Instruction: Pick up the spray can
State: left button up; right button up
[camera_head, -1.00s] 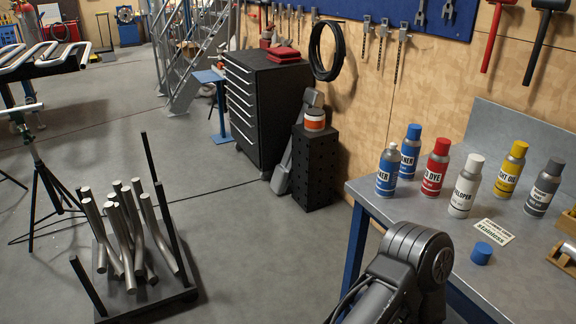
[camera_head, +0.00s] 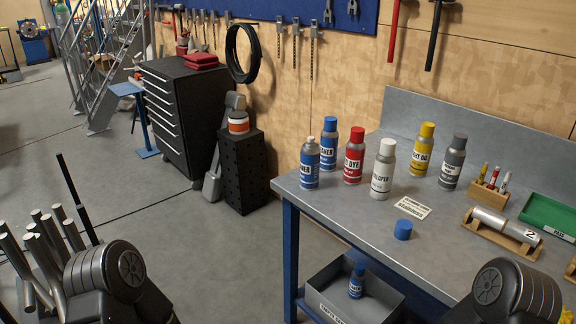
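Several spray cans stand upright on the grey workbench (camera_head: 350,228). At its left end are a blue can without its cap (camera_head: 310,165) and a blue capped can (camera_head: 329,142) behind it. To their right stand a red can (camera_head: 354,158), a white can (camera_head: 382,172), a yellow can (camera_head: 422,150) and a dark grey can (camera_head: 453,163). Another blue can (camera_head: 356,281) stands in a grey bin under the bench. The frames do not show which can is meant. Parts of both my arms show at the bottom; neither gripper is in view.
A loose blue cap (camera_head: 403,230) and a small label card (camera_head: 413,208) lie on the bench. The grey bin (camera_head: 335,306) is below it. A marked cylinder in a wooden cradle (camera_head: 500,233) and a green tray (camera_head: 550,214) are at right. Metal tubes (camera_head: 35,255) stand at lower left.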

aim_at(310, 152)
jog(key=i+j+z, duration=0.3)
jog(key=j, duration=0.35)
jog(key=i+j+z, duration=0.15)
jog(key=i+j, duration=0.15)
jog(key=i+j+z, duration=0.1)
jog(key=j, duration=0.4)
jog(key=i+j+z, duration=0.15)
jog(key=j, duration=0.25)
jog(key=i+j+z, duration=0.15)
jog(key=j, duration=0.25)
jog(key=i+j+z, duration=0.15)
jog(key=j, duration=0.3)
